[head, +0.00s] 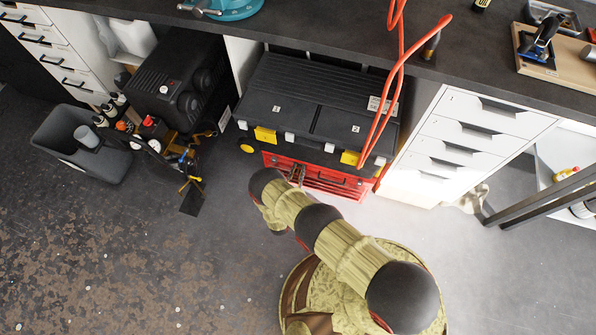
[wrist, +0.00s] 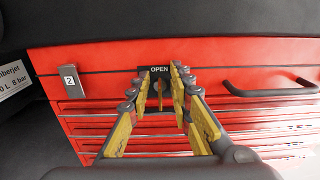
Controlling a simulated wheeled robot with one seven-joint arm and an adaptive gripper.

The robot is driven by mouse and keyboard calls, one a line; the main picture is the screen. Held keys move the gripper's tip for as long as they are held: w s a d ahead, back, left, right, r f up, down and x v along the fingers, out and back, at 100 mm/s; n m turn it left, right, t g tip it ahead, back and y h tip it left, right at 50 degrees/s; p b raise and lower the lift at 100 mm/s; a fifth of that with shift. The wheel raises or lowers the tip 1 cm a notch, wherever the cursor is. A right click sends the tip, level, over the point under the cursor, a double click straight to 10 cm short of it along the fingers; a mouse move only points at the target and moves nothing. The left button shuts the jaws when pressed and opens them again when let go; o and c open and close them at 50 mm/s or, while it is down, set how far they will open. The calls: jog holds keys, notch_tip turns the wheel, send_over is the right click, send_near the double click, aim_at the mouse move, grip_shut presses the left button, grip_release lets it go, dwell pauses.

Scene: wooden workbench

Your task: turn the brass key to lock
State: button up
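The brass key (wrist: 160,94) is a thin upright strip in the red chest's front, just below a black label reading OPEN (wrist: 156,70). My gripper (wrist: 161,80) is at the lock in the wrist view. Its yellow-padded fingers stand either side of the key, with a visible gap between them, so it is open. In the head view my gripper (head: 297,174) reaches the front of the red chest (head: 336,184); there the key is too small or hidden to make out.
A black toolbox (head: 320,100) sits above the red chest. A red hose (head: 385,115) hangs in front on the right. A bar handle (wrist: 270,89) is right of the lock, and a grey latch (wrist: 72,82) is left. White drawers (head: 460,145) stand at right; open floor lies at front left.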

jog(key=c, duration=0.3)
grip_shut()
dwell(0.3)
